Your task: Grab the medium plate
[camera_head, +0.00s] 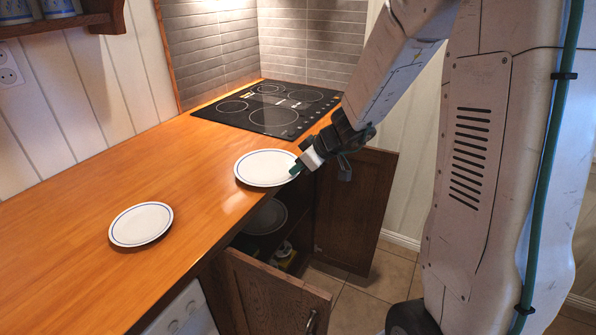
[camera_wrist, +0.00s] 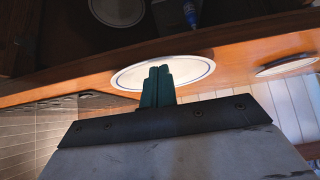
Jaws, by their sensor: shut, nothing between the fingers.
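A white plate with a blue ring (camera_head: 262,168) lies on the wooden counter at its front edge, near the cooktop. A second, smaller-looking white plate (camera_head: 141,225) lies on the counter to the left. A third plate (camera_head: 266,216) sits in shadow inside the open cabinet below. I cannot tell for sure which is the medium one. My gripper (camera_head: 294,171) is at the right rim of the plate near the cooktop. In the wrist view its green fingers (camera_wrist: 158,76) are together and overlap this plate (camera_wrist: 190,70). I cannot tell whether they touch it.
The black cooktop (camera_head: 268,108) is behind the near plate. Two cabinet doors stand open below the counter, one at the front (camera_head: 272,290) and one at the right (camera_head: 350,220). A blue-capped bottle (camera_wrist: 191,14) shows in the cabinet. The counter between the two plates is clear.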

